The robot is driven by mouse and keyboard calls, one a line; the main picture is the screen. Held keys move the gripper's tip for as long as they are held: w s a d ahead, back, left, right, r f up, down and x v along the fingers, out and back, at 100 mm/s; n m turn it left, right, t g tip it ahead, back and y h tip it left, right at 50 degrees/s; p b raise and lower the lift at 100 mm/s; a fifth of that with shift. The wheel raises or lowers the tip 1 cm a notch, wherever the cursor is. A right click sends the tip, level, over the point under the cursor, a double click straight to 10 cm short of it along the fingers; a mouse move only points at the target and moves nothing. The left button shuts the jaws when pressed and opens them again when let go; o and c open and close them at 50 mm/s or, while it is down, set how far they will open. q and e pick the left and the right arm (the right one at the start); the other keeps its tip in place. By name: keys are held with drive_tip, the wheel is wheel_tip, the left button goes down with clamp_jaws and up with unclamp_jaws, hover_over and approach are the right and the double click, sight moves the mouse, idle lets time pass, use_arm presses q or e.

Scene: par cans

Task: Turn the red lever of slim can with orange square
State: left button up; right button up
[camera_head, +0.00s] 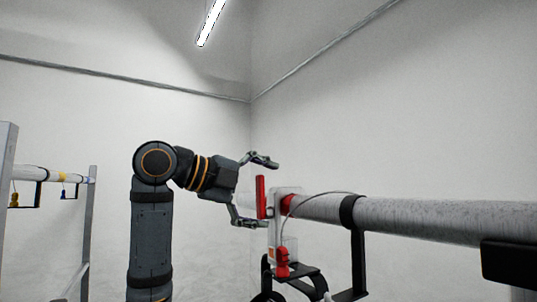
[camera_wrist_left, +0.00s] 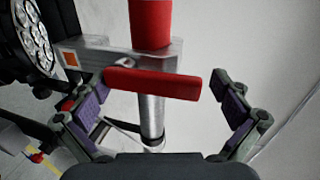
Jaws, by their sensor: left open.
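The red lever (camera_wrist_left: 152,83) is a flat bar on a grey clamp (camera_wrist_left: 95,50) around a pipe, and it lies crosswise in the left wrist view. The clamp bears a small orange square (camera_wrist_left: 70,59). A black can with several round lenses (camera_wrist_left: 34,36) is beside it, cut off by the picture edge. My left gripper (camera_wrist_left: 166,108) is open, with one finger on each side of the lever. The lever's left end is close to the left finger; I cannot tell if they touch. In the head view the lever (camera_head: 261,197) stands upright between the fingers of the left gripper (camera_head: 257,188). My right gripper is not in view.
A long grey pipe (camera_head: 430,218) runs right from the clamp, with a black bracket (camera_head: 358,255) hanging from it. A cable loops above the pipe. Another rack with a pipe (camera_head: 50,175) stands at the far left. Walls close the room behind.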

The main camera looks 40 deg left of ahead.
use_arm(q)
wheel_tip(320, 180, up, 9)
drive_tip(key=t+h, duration=0.1)
drive_tip(key=t, duration=0.1)
drive_tip(key=f+g, duration=0.1)
drive_tip(key=f, duration=0.1)
drive_tip(key=f+g+y, duration=0.1)
drive_tip(key=f, duration=0.2)
drive_tip(key=a+f+g, duration=0.1)
drive_tip(key=f, duration=0.2)
drive_tip(key=shift+s+y, duration=0.25)
drive_tip(key=shift+y, duration=0.05)
drive_tip(key=shift+s+a+p, duration=0.25)
drive_tip(key=shift+s+p, duration=0.1)
drive_tip(key=shift+p, duration=0.2)
drive_tip(key=s, duration=0.2)
drive_tip(key=s+a, duration=0.1)
drive_tip(key=s, duration=0.2)
drive_tip(key=shift+s+a, duration=0.3)
approach(258, 199)
drive_tip(key=shift+s+a+f+b, duration=0.2)
drive_tip(key=shift+s+a+f, duration=0.1)
drive_tip(key=shift+s+f, duration=0.25)
drive_tip(key=shift+s+a+f+b, duration=0.15)
drive_tip(key=shift+s+a+f, duration=0.2)
drive_tip(key=shift+s, duration=0.45)
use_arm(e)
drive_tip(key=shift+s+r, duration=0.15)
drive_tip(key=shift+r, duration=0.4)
